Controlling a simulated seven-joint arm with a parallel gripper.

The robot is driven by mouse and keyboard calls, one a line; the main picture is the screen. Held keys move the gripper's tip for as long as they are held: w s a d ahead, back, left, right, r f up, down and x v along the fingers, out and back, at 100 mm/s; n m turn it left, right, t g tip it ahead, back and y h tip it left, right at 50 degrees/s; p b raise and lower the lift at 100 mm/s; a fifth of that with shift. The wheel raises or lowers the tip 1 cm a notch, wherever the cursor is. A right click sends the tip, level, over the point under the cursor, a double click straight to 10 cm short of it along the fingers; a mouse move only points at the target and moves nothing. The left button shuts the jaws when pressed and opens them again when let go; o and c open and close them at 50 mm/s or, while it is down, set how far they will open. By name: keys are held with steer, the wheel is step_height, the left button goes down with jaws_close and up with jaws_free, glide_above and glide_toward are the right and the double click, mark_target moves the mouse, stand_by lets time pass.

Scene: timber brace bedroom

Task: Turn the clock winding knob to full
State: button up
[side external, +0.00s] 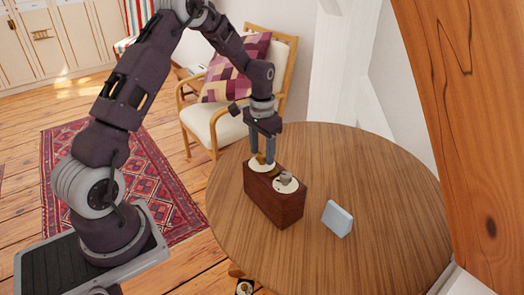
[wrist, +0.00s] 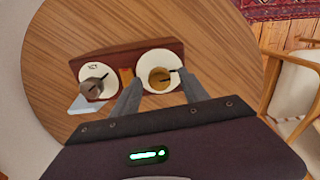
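A dark red-brown wooden box (side external: 273,204) stands on the round table, with two cream dials on top. One dial (wrist: 145,86) carries a brass knob (wrist: 161,77) with a dark pointer line. The other dial (wrist: 84,73) carries a grey knob (wrist: 95,87) with a pointer line and a small dark marking. I cannot tell from markings which is the clock winding knob. My gripper (side external: 262,156) points down over the brass knob's dial. In the wrist view its fingers are apart, one on each side of the brass knob, with gaps showing; contact is not visible.
A pale blue-white block (side external: 337,218) stands on the round wooden table (side external: 390,200), right of the box. The tabletop around them is otherwise clear. A cushioned wooden chair (side external: 205,118) stands behind the table, and a wooden post (side external: 475,120) rises at the right.

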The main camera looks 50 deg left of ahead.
mark_target(262, 154)
step_height(262, 154, up, 7)
steer(key=shift+r, duration=0.1)
stand_by(0.4)
steer(key=s+d+r+t, duration=0.1)
steer(key=s+d+r, duration=0.4)
steer(key=r, duration=0.2)
steer(key=s+d+r+t, duration=0.1)
steer(key=s+d+r, duration=0.4)
steer(key=r, duration=0.2)
steer(key=s+d+r+t, duration=0.1)
steer(key=s+d, duration=0.2)
steer(key=s, duration=0.5)
steer(key=s+d+m+t, duration=0.1)
steer(key=s+d+t, duration=0.1)
steer(key=s, duration=0.7)
steer(key=shift+s+d+r+t, duration=0.25)
steer(key=shift+d+r+t, duration=0.1)
steer(key=shift+d, duration=0.3)
